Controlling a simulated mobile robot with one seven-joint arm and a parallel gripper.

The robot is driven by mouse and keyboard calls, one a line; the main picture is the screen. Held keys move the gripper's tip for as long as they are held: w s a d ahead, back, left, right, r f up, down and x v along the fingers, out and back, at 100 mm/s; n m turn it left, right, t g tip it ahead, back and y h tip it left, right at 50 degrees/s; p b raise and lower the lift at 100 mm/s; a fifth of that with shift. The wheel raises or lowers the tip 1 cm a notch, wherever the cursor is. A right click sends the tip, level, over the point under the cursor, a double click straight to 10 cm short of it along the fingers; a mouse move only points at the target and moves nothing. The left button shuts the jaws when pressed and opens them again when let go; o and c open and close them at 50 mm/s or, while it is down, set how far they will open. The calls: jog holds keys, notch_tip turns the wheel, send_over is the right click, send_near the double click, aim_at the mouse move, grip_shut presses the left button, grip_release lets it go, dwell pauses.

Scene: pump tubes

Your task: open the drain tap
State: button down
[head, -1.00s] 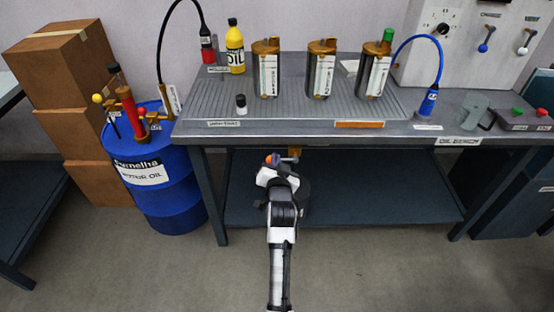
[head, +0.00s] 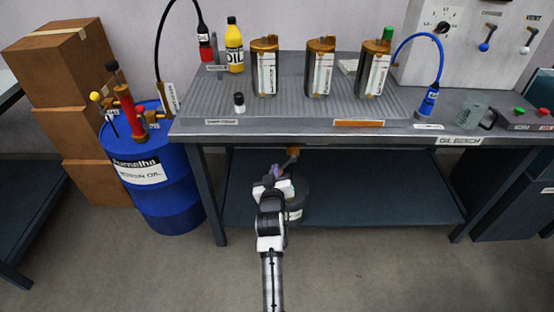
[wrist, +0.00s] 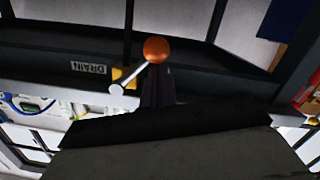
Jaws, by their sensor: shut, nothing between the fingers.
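The drain tap (head: 293,153) is a small brass fitting under the front edge of the bench. In the wrist view its brass body (wrist: 124,77) is beside a DRAIN label, and a silver lever (wrist: 137,70) slants up to an orange ball knob (wrist: 157,49). My gripper (head: 276,172) is shut and empty, just below and left of the tap body in the head view. A dark finger (wrist: 157,88) shows close below the knob in the wrist view; I cannot tell whether they touch. In the head view the lever and knob are not clearly visible.
A dark bucket (head: 297,196) stands on the lower shelf (head: 390,195) under the tap, partly behind my arm. A blue oil drum (head: 160,190) is left of the bench's front leg (head: 207,195). The shelf's right part is clear.

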jog(key=shift+d+f+n+h, duration=0.2)
jog(key=shift+d+f+n, duration=0.3)
jog(key=shift+n, duration=0.65)
jog(key=shift+d+f+n+h, duration=0.2)
jog(key=shift+d+f+n, duration=0.3)
jog(key=shift+n, duration=0.6)
jog(key=shift+d+f+n+h, duration=0.2)
jog(key=shift+d+f+n, duration=0.25)
jog(key=shift+n, duration=0.7)
jog(key=shift+d, duration=0.1)
jog(key=shift+r+p, duration=0.15)
jog(key=shift+p, duration=0.15)
